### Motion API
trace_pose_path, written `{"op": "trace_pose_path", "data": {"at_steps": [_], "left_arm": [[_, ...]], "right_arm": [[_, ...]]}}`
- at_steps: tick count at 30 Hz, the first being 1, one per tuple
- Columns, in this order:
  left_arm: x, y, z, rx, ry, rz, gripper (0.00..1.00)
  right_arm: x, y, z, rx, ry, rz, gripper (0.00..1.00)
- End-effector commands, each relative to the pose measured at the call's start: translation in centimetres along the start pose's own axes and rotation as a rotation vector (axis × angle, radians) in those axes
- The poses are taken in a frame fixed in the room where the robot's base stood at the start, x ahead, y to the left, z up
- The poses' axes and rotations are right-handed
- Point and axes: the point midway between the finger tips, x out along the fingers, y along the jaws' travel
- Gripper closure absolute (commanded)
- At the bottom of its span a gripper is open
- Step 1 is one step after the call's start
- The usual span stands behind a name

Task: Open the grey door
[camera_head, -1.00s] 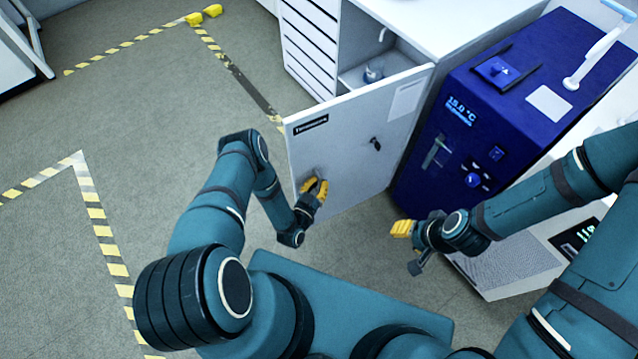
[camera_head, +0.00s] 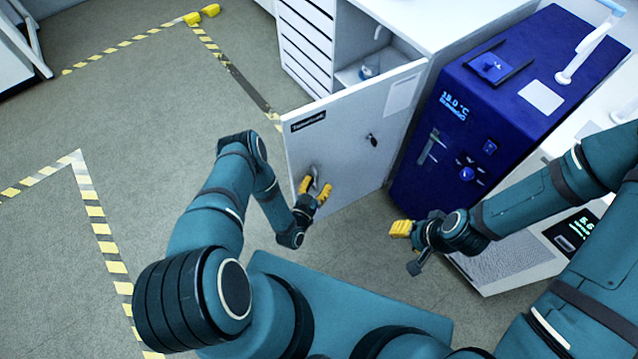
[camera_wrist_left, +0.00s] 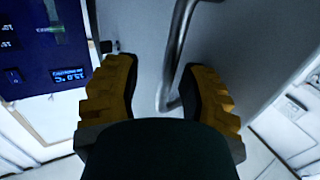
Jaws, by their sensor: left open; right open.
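The grey door (camera_head: 345,140) stands swung well open from its white cabinet, with a black label and a dark lock on its face. Its metal handle (camera_wrist_left: 176,55) shows in the left wrist view, running between the two yellow fingers. My left gripper (camera_head: 323,190) is open at the door's lower left; in the left wrist view its fingers (camera_wrist_left: 160,95) stand either side of the handle's end, and I cannot tell whether they touch it. My right gripper (camera_head: 402,229) is open and empty in front of the blue unit, away from the door. The handle is partly hidden in the head view.
A blue unit (camera_head: 480,110) with a temperature display stands right of the door. The cabinet's open inside (camera_head: 375,65) holds a small glass vessel. Drawers (camera_head: 308,45) are to its left. Floor on the left is clear, with yellow striped tape (camera_head: 110,240).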

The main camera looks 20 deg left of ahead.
Motion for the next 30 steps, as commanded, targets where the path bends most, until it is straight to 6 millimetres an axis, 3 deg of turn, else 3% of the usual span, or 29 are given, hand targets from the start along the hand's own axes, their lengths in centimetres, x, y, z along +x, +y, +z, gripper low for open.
{"op": "trace_pose_path", "data": {"at_steps": [14, 30], "left_arm": [[0.3, 0.2, -0.7, -0.002, 0.006, 0.004, 0.58], [0.2, 0.0, -9.1, -0.001, 0.009, 0.001, 0.58]], "right_arm": [[0.0, 0.0, 0.0, 0.0, 0.0, 0.0, 0.53], [0.0, 0.0, 0.0, 0.0, 0.0, 0.0, 0.53]]}}
